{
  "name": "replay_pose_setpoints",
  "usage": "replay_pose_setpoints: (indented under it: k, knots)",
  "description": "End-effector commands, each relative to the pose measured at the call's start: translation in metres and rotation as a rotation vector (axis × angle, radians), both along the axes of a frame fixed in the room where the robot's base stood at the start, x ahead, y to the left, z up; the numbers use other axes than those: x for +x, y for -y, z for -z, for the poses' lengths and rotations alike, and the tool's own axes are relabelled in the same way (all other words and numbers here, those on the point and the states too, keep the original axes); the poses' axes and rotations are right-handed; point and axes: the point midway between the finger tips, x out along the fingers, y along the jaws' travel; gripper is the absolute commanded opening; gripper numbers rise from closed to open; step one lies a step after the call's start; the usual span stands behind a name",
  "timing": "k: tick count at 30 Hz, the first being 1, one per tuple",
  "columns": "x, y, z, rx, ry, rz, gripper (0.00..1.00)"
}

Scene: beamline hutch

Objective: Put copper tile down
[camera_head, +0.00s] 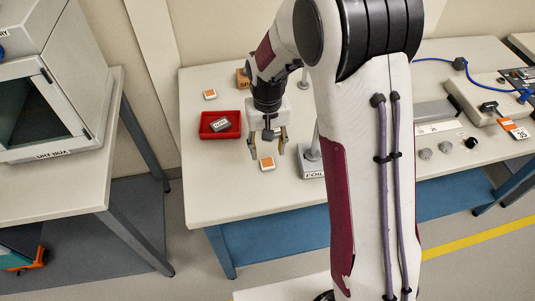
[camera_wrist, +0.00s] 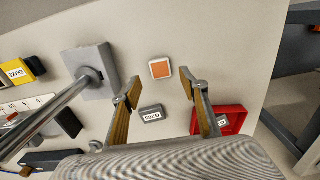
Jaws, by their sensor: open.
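A small square tile (camera_head: 267,163) with a copper-orange face and pale border lies flat on the table below my gripper (camera_head: 267,149). It also shows in the wrist view as a tile (camera_wrist: 160,68), just beyond the fingertips and apart from them. My gripper (camera_wrist: 160,88) is open, with nothing held between its fingers. A similar orange-faced tile (camera_head: 210,94) lies on the table behind the red tray (camera_head: 205,131). A grey labelled block (camera_wrist: 152,113) appears between the fingers in the wrist view, lower on the table. I cannot tell how high the fingertips are.
The red tray, holding a grey labelled block (camera_head: 220,125), stands left of my gripper. A grey stand base (camera_head: 312,170) with a post is close on the right. An orange box (camera_head: 243,78) is behind. The front-left table top (camera_head: 215,185) is clear.

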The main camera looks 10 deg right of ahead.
Motion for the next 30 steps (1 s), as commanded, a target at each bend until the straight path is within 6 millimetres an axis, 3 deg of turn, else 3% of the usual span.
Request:
replay_pose_setpoints:
  k: [6, 12, 18, 30]
  knots:
    - [0.001, 0.000, -0.035, 0.000, 0.004, 0.000, 0.44]
    - [0.001, 0.000, -0.057, 0.000, 0.003, 0.000, 0.44]
    - [0.000, 0.000, -0.066, 0.000, 0.002, 0.000, 0.44]
    - [0.000, 0.000, -0.067, 0.000, 0.001, 0.000, 0.44]
